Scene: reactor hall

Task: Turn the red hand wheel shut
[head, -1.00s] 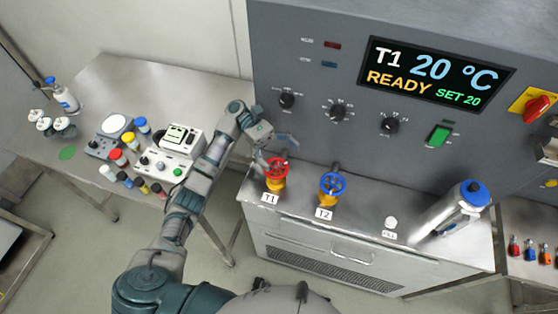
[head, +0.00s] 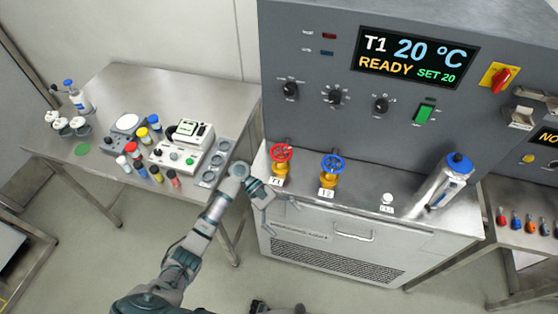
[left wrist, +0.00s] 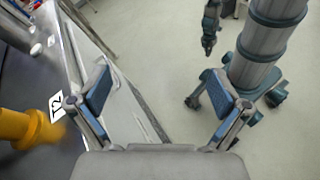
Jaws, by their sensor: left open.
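The red hand wheel (head: 281,153) sits on a yellow valve body on the steel bench top, behind a T1 label (head: 276,181). My left gripper (head: 281,213) is open and empty, in front of and below the red wheel, near the bench's front edge and apart from the wheel. In the left wrist view my open left gripper (left wrist: 158,92) has nothing between its fingers. A blurred yellow valve body (left wrist: 28,127) shows at the left edge there; the red wheel is not visible in that view.
A blue hand wheel (head: 333,164) stands right of the red one. A silver flask (head: 440,187) with a blue cap stands farther right. The control panel (head: 300,65) rises behind. A side table (head: 110,85) with bottles and instruments stands left. The floor in front is clear.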

